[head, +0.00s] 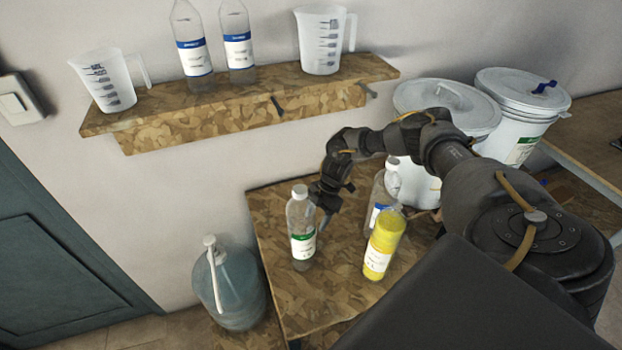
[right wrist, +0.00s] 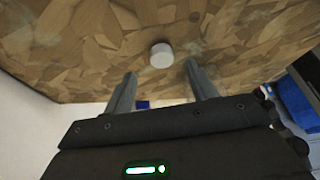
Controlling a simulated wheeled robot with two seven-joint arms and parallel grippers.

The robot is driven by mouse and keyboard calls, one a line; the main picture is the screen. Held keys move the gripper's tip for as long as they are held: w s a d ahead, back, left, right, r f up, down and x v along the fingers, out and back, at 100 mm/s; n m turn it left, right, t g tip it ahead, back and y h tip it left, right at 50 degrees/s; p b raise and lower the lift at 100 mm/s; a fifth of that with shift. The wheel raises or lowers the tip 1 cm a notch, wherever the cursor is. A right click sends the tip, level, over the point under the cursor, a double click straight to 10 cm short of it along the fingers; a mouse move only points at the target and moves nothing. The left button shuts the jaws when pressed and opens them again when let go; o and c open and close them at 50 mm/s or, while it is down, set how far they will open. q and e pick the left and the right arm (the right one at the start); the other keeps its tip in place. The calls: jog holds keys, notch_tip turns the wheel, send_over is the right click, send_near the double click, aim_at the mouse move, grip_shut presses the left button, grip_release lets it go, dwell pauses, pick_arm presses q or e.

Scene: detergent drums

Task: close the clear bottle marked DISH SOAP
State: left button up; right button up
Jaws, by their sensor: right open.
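On the wooden table (head: 300,295) stands a clear bottle with a green label (head: 302,228) and a pale top. A second clear bottle with a blue label (head: 377,214) stands further right, partly hidden by my arm and a yellow container. The print is too small to tell which one reads DISH SOAP. My right gripper (head: 326,207) points down just right of the green-label bottle. In the right wrist view the open gripper (right wrist: 160,82) has a small white round cap (right wrist: 161,55) on the wood ahead, between the finger lines; nothing is held. My left gripper is out of view.
A yellow container (head: 383,245) stands at the table's front right. White lidded drums (head: 515,115) stand behind my arm. A wall shelf (head: 240,108) holds bottles and measuring jugs. A bluish jug (head: 232,290) stands left of the table. The table's front left is clear.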

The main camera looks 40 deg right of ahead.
jog(key=p+x, duration=0.1)
jog(key=x, duration=0.3)
jog(key=shift+s, duration=0.1)
jog(key=c, duration=1.1)
jog(key=shift+c, duration=0.2)
notch_tip(320, 180, up, 10)
jog(key=b, duration=0.2)
